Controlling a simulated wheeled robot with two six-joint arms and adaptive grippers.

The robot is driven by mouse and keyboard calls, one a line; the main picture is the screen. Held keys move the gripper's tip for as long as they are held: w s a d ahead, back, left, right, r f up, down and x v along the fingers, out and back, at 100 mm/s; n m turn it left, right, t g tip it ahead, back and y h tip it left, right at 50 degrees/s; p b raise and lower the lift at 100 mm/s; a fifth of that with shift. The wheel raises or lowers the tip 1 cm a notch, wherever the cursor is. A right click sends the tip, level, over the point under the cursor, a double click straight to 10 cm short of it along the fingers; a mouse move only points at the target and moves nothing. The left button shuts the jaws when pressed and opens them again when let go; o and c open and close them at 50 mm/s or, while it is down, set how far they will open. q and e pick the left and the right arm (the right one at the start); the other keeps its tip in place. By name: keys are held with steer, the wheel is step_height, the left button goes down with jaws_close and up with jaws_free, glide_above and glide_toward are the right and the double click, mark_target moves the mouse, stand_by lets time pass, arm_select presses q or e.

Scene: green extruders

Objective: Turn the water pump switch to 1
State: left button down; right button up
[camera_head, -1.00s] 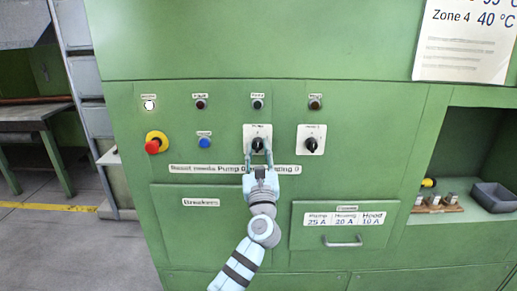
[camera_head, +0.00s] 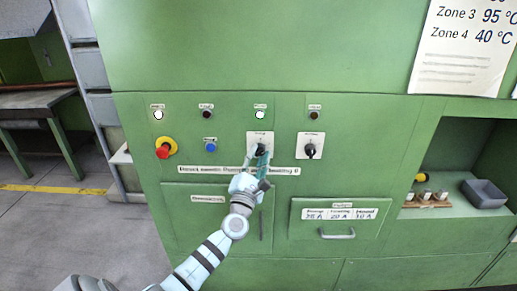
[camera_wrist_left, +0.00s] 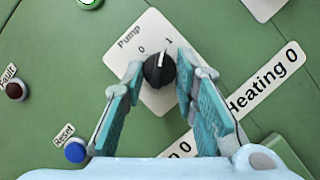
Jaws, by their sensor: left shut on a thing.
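The pump switch is a black knob (camera_wrist_left: 159,71) on a white plate marked Pump, 0 and 1. In the left wrist view its white pointer line points toward the 1. The knob also shows in the head view (camera_head: 260,149), partly behind the fingers. My left gripper (camera_wrist_left: 157,76) is shut on the knob, one teal finger on each side; it is tilted in the head view (camera_head: 261,158). The lamp above the pump switch (camera_head: 260,115) is lit; it shows green at the top of the left wrist view (camera_wrist_left: 88,2). My right gripper is not in view.
The heating switch (camera_head: 310,151) is close on the right. A blue reset button (camera_head: 209,144) and a red emergency stop (camera_head: 163,152) are on the left. A drawer handle (camera_head: 338,235) sticks out below. A grey bin (camera_head: 484,193) stands in the right recess.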

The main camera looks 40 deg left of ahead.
arm_select(q)
steer(key=shift+m+h+p, duration=0.4)
steer(key=shift+m+p, duration=0.1)
steer(key=shift+m, duration=0.2)
steer(key=c, duration=1.3)
jaws_free()
steer(key=v, duration=1.2)
